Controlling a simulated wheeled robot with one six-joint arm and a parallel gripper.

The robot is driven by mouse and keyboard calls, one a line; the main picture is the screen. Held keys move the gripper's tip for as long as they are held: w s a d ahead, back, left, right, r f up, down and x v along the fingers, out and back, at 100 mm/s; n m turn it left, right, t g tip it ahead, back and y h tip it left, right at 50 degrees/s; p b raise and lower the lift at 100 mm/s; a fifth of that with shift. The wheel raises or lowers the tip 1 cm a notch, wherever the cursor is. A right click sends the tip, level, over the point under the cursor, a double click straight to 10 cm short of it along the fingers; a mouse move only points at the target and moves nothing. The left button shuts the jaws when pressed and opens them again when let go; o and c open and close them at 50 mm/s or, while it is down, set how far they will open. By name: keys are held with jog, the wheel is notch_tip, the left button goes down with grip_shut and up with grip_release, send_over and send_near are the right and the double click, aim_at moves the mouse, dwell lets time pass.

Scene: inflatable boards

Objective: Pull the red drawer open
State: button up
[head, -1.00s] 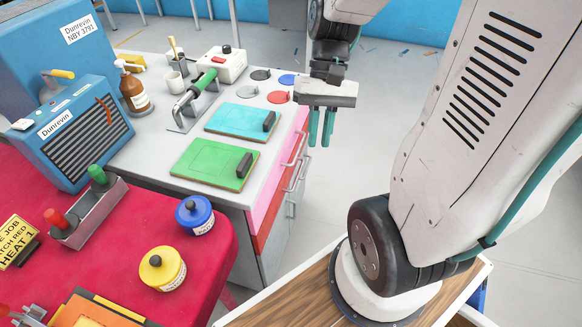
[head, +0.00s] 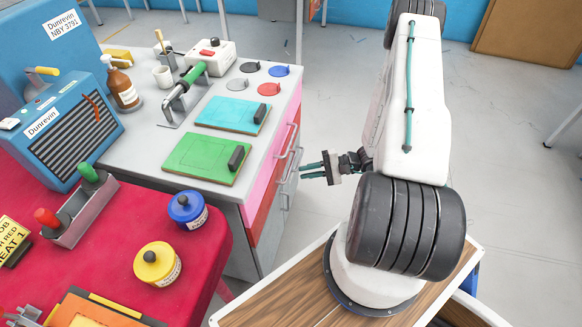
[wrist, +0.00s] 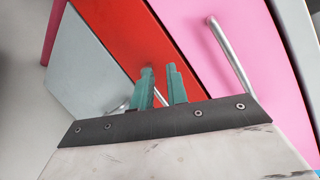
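The red drawer (head: 266,212) is the middle front in the bench's side, between a pink drawer above and a grey one below. It looks shut. In the wrist view its red front (wrist: 118,35) runs diagonally behind my fingers. My gripper (head: 302,171) is beside the drawer fronts, with its teal fingers pointing at them. In the wrist view my gripper (wrist: 160,70) has its two fingers apart, with a narrow gap between them. Bits of a metal handle (wrist: 160,98) show between and beside the fingers, mostly hidden; I cannot tell whether they touch it.
The pink drawer (wrist: 205,70) has its own bar handle (wrist: 230,57) close to my fingers. The bench top (head: 135,145) holds a green board (head: 206,158), a blue board (head: 232,113) and several discs. A red table (head: 110,235) stands in front.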

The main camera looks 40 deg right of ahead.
aim_at(291, 166)
jog(key=w+d+f+n+t+h, duration=0.2)
jog(key=w+d+f+t+h, duration=0.1)
jog(key=w+d+f+t, duration=0.15)
jog(key=shift+g, duration=0.25)
jog(key=x, duration=0.4)
jog(key=f+x, duration=0.1)
jog(key=x, duration=0.2)
jog(key=shift+s+a, duration=0.1)
jog(key=shift+s, duration=0.05)
grip_shut()
